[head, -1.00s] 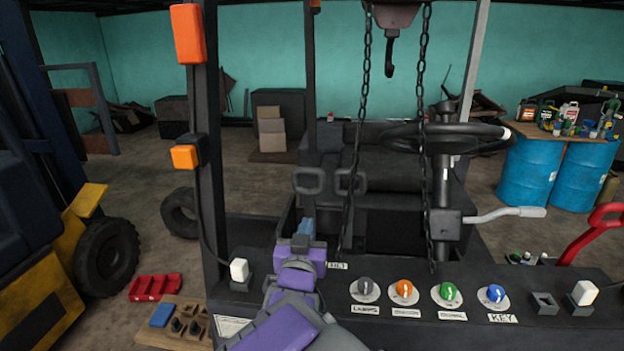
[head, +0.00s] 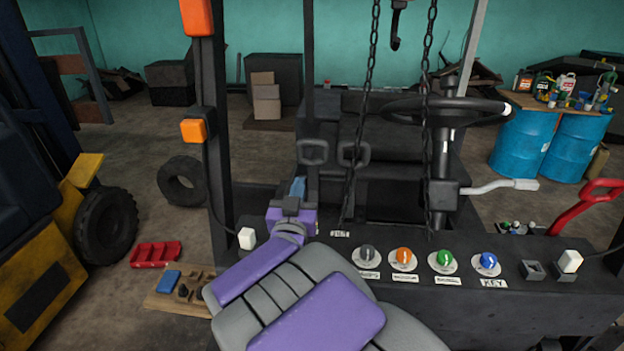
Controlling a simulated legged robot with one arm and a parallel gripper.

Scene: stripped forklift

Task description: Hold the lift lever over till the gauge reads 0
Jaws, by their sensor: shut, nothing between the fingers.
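Two dark levers with square loop handles stand side by side behind the control panel (head: 520,300), a left lever (head: 313,152) and a right lever (head: 353,154). A small white label (head: 340,234) sits below the right one; I cannot read it surely, so I cannot tell which is the lift lever. My gripper (head: 298,187), with blue fingers on a purple wrist, is shut and empty. It appears just left of the left lever's stem; I cannot tell whether it touches. My arm hides the panel's left part. I cannot make out a gauge.
Several coloured knobs (head: 404,258) line the panel right of my arm. A dark post (head: 217,160) with orange lamps stands left of my gripper. A wooden tray (head: 185,290) lies on the floor at left.

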